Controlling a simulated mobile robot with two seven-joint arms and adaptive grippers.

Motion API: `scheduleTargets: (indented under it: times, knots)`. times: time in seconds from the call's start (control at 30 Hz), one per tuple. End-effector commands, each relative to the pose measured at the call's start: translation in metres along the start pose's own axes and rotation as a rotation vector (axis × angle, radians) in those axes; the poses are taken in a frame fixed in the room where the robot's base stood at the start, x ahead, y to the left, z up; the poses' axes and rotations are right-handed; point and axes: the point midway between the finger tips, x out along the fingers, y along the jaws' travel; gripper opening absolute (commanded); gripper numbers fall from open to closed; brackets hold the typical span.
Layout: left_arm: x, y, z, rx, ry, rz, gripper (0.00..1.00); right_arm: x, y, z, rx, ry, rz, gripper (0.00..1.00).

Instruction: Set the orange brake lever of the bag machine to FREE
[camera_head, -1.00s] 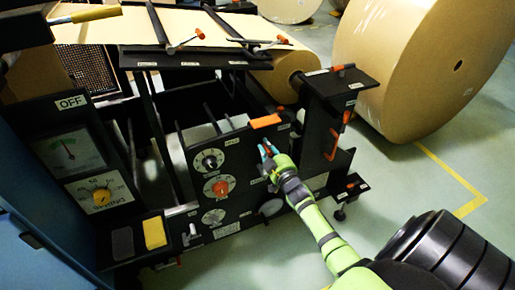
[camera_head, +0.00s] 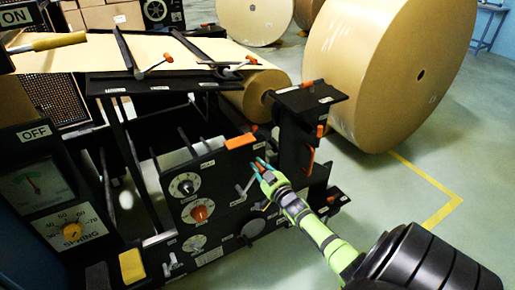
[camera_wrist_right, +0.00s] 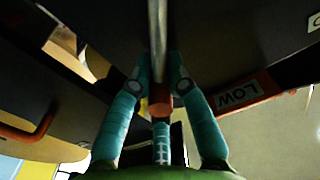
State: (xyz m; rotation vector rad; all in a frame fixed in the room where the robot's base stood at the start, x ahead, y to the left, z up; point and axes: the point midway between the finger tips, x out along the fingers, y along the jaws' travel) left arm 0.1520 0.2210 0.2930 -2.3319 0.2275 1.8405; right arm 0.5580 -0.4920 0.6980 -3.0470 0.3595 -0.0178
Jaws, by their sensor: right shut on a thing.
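My right gripper (camera_head: 262,165) is at the right end of the black machine's dial panel (camera_head: 215,175). In the right wrist view its teal fingers (camera_wrist_right: 155,95) are shut around a grey metal rod with an orange-red end (camera_wrist_right: 159,106). This rod looks like the brake lever; in the head view the fingers mostly hide it. I cannot read FREE on any label. An orange block (camera_head: 240,142) sits on the panel's top edge, and a grey crank (camera_head: 245,186) is just left of the gripper. My left gripper is out of view.
An orange handle (camera_head: 309,160) is on the dark post right of the gripper. Large kraft rolls (camera_head: 395,75) stand behind. Floor at the right is open, with a yellow line (camera_head: 440,180).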

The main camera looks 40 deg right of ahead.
Motion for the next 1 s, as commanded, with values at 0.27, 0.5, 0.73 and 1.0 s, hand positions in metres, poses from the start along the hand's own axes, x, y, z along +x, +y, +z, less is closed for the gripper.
scheduleTargets:
  times: [0.27,0.5,0.73,1.0]
  knots:
    - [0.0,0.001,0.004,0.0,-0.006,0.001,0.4,-0.001,0.002,0.003,-0.002,-0.007,0.003,0.0]
    - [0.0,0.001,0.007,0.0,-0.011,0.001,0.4,-0.001,0.002,0.003,-0.002,-0.006,0.003,0.42]
    - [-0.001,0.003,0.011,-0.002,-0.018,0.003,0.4,-0.001,0.001,0.002,-0.001,-0.003,0.002,0.42]
    - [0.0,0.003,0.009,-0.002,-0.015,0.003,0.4,-0.026,0.001,0.003,0.0,-0.006,0.001,0.42]
